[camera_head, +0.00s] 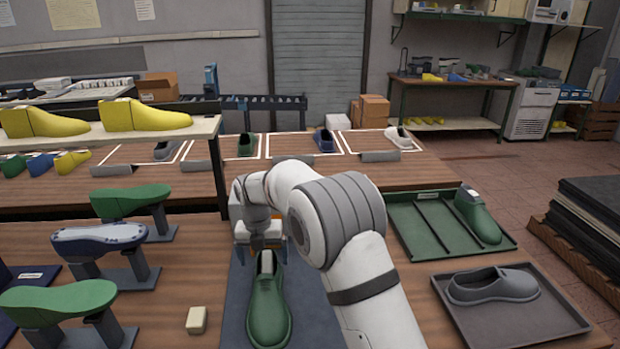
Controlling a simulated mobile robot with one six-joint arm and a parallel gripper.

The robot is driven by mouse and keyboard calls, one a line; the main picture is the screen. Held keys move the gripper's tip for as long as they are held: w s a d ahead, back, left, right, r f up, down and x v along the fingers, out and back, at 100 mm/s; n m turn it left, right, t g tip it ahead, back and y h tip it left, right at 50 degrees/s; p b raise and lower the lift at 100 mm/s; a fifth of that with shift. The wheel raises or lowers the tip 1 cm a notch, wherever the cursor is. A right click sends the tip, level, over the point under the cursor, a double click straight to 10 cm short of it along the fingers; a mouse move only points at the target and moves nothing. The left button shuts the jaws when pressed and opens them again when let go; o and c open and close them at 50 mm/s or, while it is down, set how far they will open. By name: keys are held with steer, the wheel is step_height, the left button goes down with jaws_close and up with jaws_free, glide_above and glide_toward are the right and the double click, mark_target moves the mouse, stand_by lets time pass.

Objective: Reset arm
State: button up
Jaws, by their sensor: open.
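My white arm reaches up from the bottom of the view and bends over to the left. My gripper (260,243) is at its end, just above the back of a green shoe last (267,308). Its jaws are open, partly hidden by my arm, and it is unclear whether they touch the light block on top of the last. The green last lies on a dark blue mat (232,320), toe toward me.
A green tray (415,240) with another green last (477,216) and a dark tray (545,325) with a grey shoe (492,286) stand right. At left are lasts on stands (132,200), a small beige block (197,320) and a shelf with yellow lasts (145,116).

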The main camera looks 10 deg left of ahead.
steer(key=s+d+r+m+t, duration=0.1)
steer(key=s+d+r+m, duration=0.3)
steer(key=d+r+m, duration=0.45)
steer(key=s+d+r+m, duration=0.55)
steer(key=d+m, duration=0.35)
steer(key=d, duration=0.4)
steer(key=s+d+m+t, duration=0.2)
steer(key=s+d+m, duration=1.2)
steer(key=s+m, duration=0.5)
steer(key=shift+f+m, duration=0.2)
steer(key=shift+m, duration=0.35)
steer(key=shift+d, duration=0.1)
steer(key=shift+c, duration=0.4)
